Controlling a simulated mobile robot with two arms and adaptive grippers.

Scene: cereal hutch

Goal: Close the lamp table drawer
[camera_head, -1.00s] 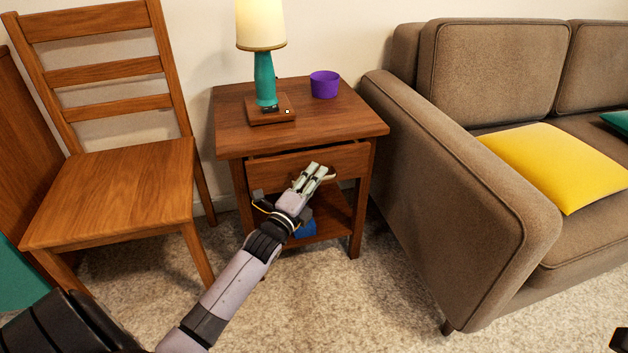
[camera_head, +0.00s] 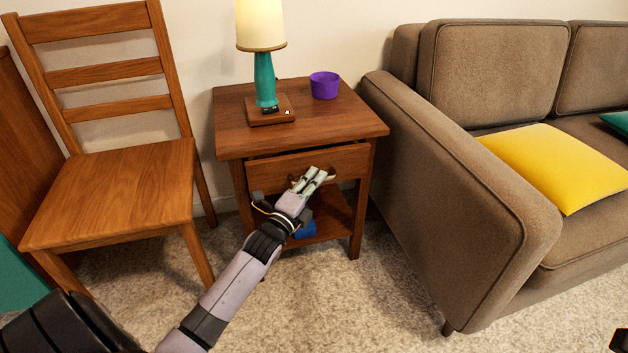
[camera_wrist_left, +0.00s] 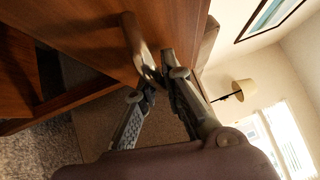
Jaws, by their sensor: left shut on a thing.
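The wooden lamp table (camera_head: 345,118) stands between the chair and the sofa. Its drawer (camera_head: 335,161) sits under the top, with a dark gap along its upper edge, so it looks slightly open. My left gripper (camera_head: 318,174) is at the drawer front, with its fingers at the handle. In the left wrist view, the fingers (camera_wrist_left: 158,88) are closed on the end of the curved metal handle (camera_wrist_left: 139,48) against the wooden front. The fingers hide part of the handle in the head view. A dark piece at the lower right edge may be my right gripper (camera_head: 620,339).
A lamp (camera_head: 264,75) and a purple bowl (camera_head: 324,86) stand on the table. A blue item (camera_head: 305,230) is on the lower shelf. A wooden chair (camera_head: 115,190) is at left and a brown sofa (camera_head: 450,190) is close at right. Carpet in front is clear.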

